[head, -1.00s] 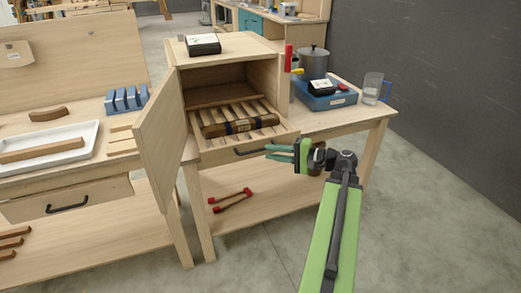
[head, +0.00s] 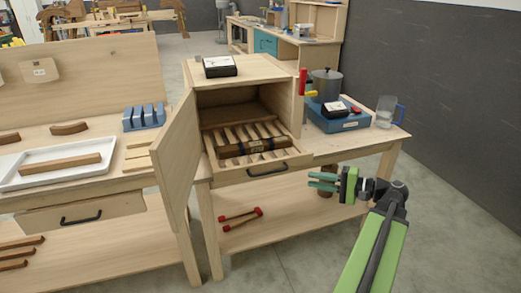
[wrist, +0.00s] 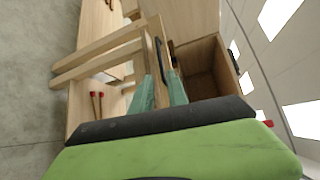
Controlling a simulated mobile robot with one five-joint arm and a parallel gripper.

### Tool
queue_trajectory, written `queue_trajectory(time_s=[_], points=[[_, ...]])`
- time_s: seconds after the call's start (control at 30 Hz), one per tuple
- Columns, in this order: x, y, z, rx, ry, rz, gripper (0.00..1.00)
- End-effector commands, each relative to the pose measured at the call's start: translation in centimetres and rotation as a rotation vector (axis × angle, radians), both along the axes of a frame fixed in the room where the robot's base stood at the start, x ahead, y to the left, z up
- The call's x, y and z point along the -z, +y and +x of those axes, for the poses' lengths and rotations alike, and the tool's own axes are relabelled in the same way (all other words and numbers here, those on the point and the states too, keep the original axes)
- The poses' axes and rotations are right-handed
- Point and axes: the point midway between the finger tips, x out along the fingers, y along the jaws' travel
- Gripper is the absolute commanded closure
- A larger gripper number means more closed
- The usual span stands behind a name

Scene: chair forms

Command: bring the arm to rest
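My green arm reaches up from the bottom right in the head view. My gripper (head: 312,181) is at its end, pointing left, with two teal fingers apart and nothing between them. It hangs in front of the bench, to the right of and below the open slatted drawer (head: 289,164). In the wrist view the gripper (wrist: 160,88) shows its two fingers with a clear gap, and the wooden furniture lies beyond them. The fingers look apart from the drawer handle (head: 268,170).
The wooden cabinet's door (head: 174,165) stands open, with a dark-banded brown bundle (head: 254,147) on the drawer slats. A blue box (head: 338,121), pot (head: 325,84) and clear jug (head: 386,110) stand on the right bench. Red-tipped sticks (head: 241,215) lie on the lower shelf. Floor at right is clear.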

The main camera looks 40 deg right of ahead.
Motion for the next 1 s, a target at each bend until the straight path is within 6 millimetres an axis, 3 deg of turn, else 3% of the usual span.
queue_trajectory(time_s=[0.63, 0.8, 1.0], points=[[2.0, 6.6, 11.9, 0.001, 0.001, -0.002, 0.8], [2.3, 7.6, 13.8, 0.004, 0.002, -0.002, 0.8], [2.3, 8.0, 14.5, 0.005, 0.002, -0.002, 0.8]])
